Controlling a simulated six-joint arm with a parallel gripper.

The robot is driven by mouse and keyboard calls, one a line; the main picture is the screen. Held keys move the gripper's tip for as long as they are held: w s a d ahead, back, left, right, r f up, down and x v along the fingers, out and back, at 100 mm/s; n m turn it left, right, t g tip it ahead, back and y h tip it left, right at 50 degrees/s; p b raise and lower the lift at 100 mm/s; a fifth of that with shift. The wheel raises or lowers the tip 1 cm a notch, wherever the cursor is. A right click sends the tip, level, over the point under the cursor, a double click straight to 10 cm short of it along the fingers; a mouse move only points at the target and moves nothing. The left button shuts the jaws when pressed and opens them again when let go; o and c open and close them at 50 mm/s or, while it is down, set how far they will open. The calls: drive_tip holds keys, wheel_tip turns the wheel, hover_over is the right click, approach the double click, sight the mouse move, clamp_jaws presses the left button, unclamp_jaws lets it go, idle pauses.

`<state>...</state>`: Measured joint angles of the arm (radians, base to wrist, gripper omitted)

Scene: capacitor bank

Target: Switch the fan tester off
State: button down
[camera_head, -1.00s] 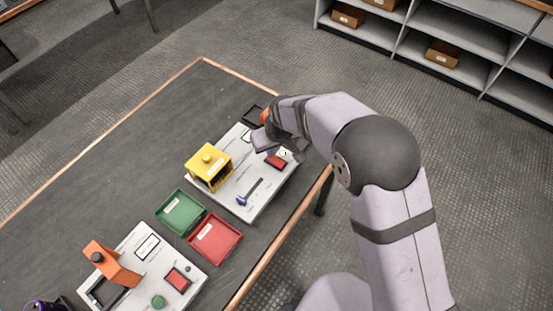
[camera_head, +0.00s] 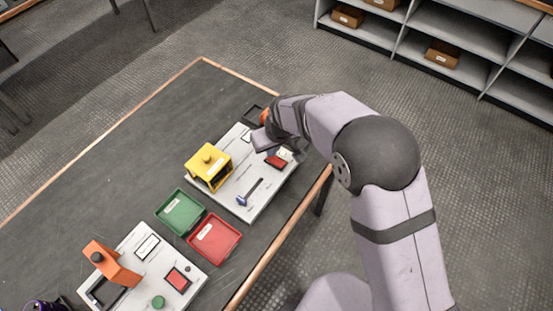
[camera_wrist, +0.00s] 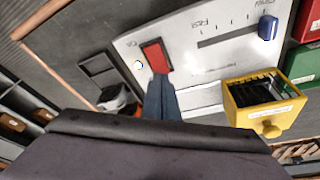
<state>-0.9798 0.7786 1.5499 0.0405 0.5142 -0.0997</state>
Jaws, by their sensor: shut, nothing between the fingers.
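A white panel (camera_head: 230,192) on the dark table carries a red rocker switch (camera_head: 276,162), a slider with a blue knob (camera_head: 242,200) and a yellow box (camera_head: 208,160). Its printing is too small to read for sure, so I cannot confirm it is the fan tester. In the wrist view the red switch (camera_wrist: 155,56) has a dark frame, with a small pale round lamp (camera_wrist: 138,65) beside it. My gripper (camera_wrist: 158,82) is shut and empty, its tips right at the switch's near end. I cannot tell whether they touch it. In the head view my arm hides the fingertips.
Green (camera_head: 180,212) and red (camera_head: 215,238) trays lie beside the panel. A second white panel (camera_head: 140,262) with an orange part (camera_head: 112,265) stands at the lower left. An empty dark frame (camera_wrist: 98,65) lies past the panel. The table's far left is clear.

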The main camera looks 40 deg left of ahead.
sight(272, 158)
drive_tip(key=shift+f+b, duration=0.55)
drive_tip(key=shift+f, duration=0.3)
idle(0.5)
drive_tip(key=shift+r, duration=0.15)
wheel_tip(272, 158, up, 7)
drive_tip(key=p, duration=0.5)
idle(0.4)
idle(0.4)
